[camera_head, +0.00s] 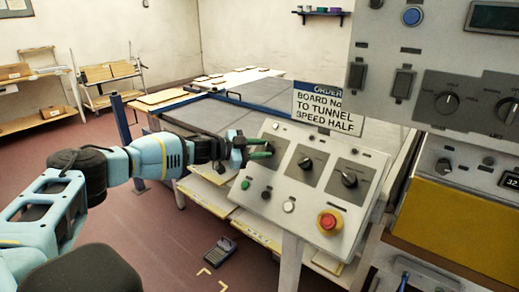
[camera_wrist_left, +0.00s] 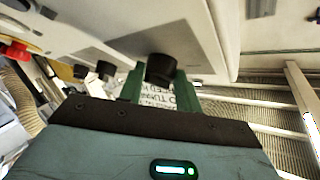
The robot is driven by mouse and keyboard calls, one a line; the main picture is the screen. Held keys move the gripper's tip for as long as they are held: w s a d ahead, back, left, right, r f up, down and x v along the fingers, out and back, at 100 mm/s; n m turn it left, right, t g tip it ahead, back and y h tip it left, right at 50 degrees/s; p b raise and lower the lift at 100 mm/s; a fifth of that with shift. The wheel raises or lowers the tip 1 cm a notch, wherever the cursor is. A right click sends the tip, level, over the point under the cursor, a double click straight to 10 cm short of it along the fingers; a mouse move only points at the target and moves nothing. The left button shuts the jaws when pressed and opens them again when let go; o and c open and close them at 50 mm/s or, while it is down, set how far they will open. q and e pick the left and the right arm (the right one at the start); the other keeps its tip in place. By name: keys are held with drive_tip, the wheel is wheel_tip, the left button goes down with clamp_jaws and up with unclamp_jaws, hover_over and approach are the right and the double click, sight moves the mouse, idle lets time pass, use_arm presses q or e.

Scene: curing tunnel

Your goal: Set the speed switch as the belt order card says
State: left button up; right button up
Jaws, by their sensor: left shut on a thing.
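The belt order card (camera_head: 327,108) stands behind the sloped control panel (camera_head: 300,215) and reads "ORDER", "BOARD No", "TO TUNNEL", "SPEED HALF". The panel has a row of black rotary knobs: a middle knob (camera_head: 305,163), a right knob (camera_head: 349,179) and a left one mostly hidden by my gripper. My left gripper (camera_head: 258,150) is at the left knob, its green fingers shut on it. In the left wrist view the black knob (camera_wrist_left: 161,68) sits between the two green fingers (camera_wrist_left: 160,88). The knob's markings are too small to read. My right gripper is not in view.
A red stop button (camera_head: 328,221) and small push buttons are on the panel's lower part. A taller cabinet (camera_head: 430,60) with more knobs stands at the right. The grey conveyor (camera_head: 215,115) lies behind. A dark device (camera_head: 219,250) is on the open floor.

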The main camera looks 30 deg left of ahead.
use_arm(q)
drive_tip(key=shift+w+a+r+m+g+h, duration=0.1)
drive_tip(key=shift+r+m+g+h, duration=0.1)
drive_tip(key=shift+m+g, duration=0.3)
drive_tip(key=shift+r+m+g+h, duration=0.1)
drive_tip(key=shift+m+g+h, duration=0.15)
drive_tip(key=shift+m, duration=0.45)
drive_tip(key=o, duration=1)
drive_tip(key=shift+f, duration=0.15)
drive_tip(key=shift+c, duration=0.2)
drive_tip(key=v, duration=0.7)
drive_tip(key=shift+s+a+r, duration=0.2)
drive_tip(key=shift+s+a, duration=0.05)
